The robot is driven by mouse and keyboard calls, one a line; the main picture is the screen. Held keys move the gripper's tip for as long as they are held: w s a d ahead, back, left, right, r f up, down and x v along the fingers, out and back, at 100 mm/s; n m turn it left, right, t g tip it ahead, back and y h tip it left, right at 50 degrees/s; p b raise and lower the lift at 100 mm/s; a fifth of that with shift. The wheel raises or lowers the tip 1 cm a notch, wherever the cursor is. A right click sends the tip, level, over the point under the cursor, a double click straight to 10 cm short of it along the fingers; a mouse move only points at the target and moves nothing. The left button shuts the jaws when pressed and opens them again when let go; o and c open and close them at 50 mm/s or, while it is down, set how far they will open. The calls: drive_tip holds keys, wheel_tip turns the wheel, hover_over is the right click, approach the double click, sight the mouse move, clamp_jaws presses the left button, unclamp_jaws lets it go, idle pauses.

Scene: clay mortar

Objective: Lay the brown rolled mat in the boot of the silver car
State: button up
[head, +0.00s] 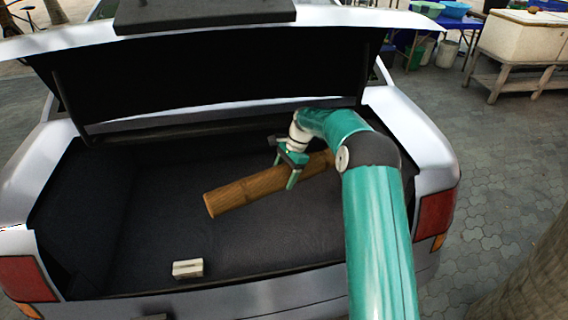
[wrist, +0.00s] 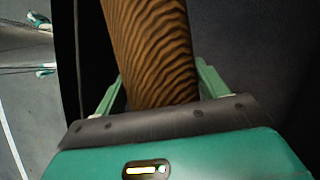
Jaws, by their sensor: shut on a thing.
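The brown rolled mat (head: 245,190) is in the open boot of the silver car (head: 436,150), lying slantwise in the head view. I cannot tell whether it touches the boot floor (head: 240,240). My gripper (head: 289,180) is over the middle of the mat, with its fingers on either side of it. In the wrist view the mat (wrist: 150,50) runs up between the two green fingers (wrist: 158,90), and the gripper is shut on it. My arm hides the mat's right end in the head view.
A small pale block (head: 187,268) lies on the boot floor near the front left. The raised boot lid (head: 220,75) stands above and behind. The floor left of the mat is clear. A blue table (head: 475,22) and a white chest (head: 525,38) stand outside, far right.

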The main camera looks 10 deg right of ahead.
sight(283, 164)
drive_tip(key=w+m, duration=0.1)
drive_tip(key=w+r+m+t, duration=0.1)
drive_tip(key=m, duration=0.1)
drive_tip(key=shift+w+d, duration=0.15)
drive_tip(key=shift+w, duration=0.25)
drive_tip(key=shift+w+r+m, duration=0.2)
drive_tip(key=shift+w+m, duration=0.05)
drive_tip(key=shift+m, duration=0.15)
wheel_tip(283, 164, down, 33)
drive_tip(key=shift+w+r, duration=0.1)
drive_tip(key=shift+r, duration=0.05)
idle(0.8)
drive_tip(key=o, duration=1.3)
drive_tip(key=shift+o, duration=0.9)
